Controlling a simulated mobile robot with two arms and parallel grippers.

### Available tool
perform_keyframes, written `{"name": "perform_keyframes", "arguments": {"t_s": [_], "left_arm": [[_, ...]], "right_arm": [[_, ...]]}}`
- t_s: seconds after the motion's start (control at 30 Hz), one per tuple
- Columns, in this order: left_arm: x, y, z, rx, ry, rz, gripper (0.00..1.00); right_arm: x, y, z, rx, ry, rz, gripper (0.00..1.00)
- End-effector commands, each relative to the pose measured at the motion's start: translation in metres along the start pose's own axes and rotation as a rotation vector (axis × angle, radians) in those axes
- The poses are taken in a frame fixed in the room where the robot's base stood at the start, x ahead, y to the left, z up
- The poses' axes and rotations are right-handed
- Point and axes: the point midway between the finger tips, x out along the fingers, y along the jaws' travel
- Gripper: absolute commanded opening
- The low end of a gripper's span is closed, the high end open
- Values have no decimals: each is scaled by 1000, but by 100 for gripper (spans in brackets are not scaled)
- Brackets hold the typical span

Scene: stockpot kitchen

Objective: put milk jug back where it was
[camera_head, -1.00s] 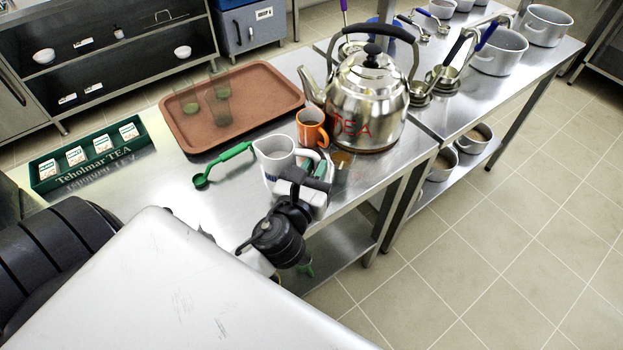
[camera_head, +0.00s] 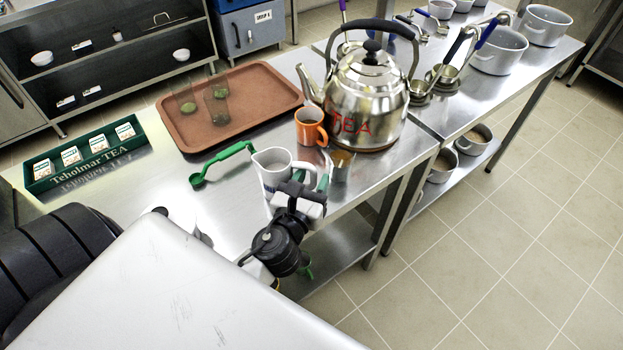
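The milk jug (camera_head: 270,172) is white with a spout at its left and its handle on the right. It is upright, over or on the near edge of the steel table; I cannot tell whether its base touches. My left gripper (camera_head: 303,186) is at the jug's handle side and moves together with it, so it appears shut on the handle. The fingertips are largely hidden by the gripper's own body. My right gripper is not in view.
A green scoop (camera_head: 222,162) lies just left of the jug. An orange mug (camera_head: 309,127) and a steel kettle (camera_head: 365,100) stand behind it. A brown tray (camera_head: 270,85) holds several glasses. A green tea box (camera_head: 88,160) is at left. Bare tabletop (camera_head: 165,185) lies left of the scoop.

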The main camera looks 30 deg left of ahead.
Motion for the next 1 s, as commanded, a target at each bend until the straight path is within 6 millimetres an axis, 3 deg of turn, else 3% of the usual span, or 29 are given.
{"name": "perform_keyframes", "arguments": {"t_s": [0.37,0.8,1.0], "left_arm": [[-5,0,2,-1,1,0,42],[-92,0,-1,-2,3,0,42],[-115,0,1,0,1,0,42]], "right_arm": [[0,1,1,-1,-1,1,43],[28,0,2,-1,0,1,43],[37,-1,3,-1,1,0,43]]}}
